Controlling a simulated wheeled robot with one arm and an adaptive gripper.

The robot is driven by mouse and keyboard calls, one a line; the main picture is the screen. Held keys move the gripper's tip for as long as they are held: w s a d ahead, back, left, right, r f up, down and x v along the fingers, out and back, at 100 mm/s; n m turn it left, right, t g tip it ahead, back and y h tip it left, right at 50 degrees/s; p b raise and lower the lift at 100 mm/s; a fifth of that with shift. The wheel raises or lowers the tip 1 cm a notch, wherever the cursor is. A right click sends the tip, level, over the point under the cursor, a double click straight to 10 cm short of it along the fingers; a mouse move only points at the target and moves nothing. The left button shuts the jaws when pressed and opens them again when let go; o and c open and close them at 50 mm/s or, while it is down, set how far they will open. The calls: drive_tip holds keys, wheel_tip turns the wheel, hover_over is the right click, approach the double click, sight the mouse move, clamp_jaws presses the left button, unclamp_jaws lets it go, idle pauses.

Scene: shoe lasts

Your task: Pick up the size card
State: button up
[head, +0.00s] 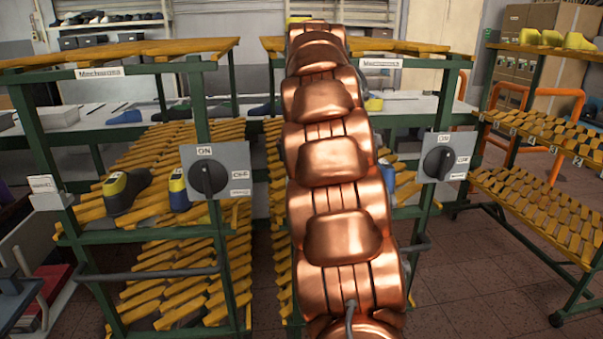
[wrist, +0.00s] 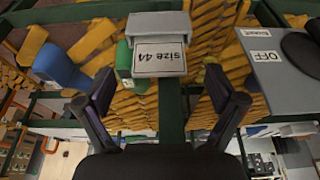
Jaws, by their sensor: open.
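A white size card (wrist: 160,58) with dark "size" lettering shows at the upper middle of the wrist view. It sits against a pale grey holder (wrist: 158,24) on a green post. My gripper (wrist: 165,108) is open and empty, with one dark finger to each side below the card in the picture. The card lies beyond the fingertips, roughly centred between them, and I see no contact. In the head view my copper arm hides the gripper and this card. A similar white card on a holder (head: 46,190) shows at the left rack's post.
A grey switch panel (wrist: 270,75) stands close on the right in the wrist view. A blue last (wrist: 62,68) and a green last (wrist: 124,60) are on the left. Green-framed racks with yellow slats (head: 170,250) surround my arm. Floor (head: 470,290) is open at the right.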

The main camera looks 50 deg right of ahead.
drive_tip(key=shift+x, duration=1.15)
drive_tip(key=shift+c, duration=0.2)
drive_tip(key=c, duration=1.1)
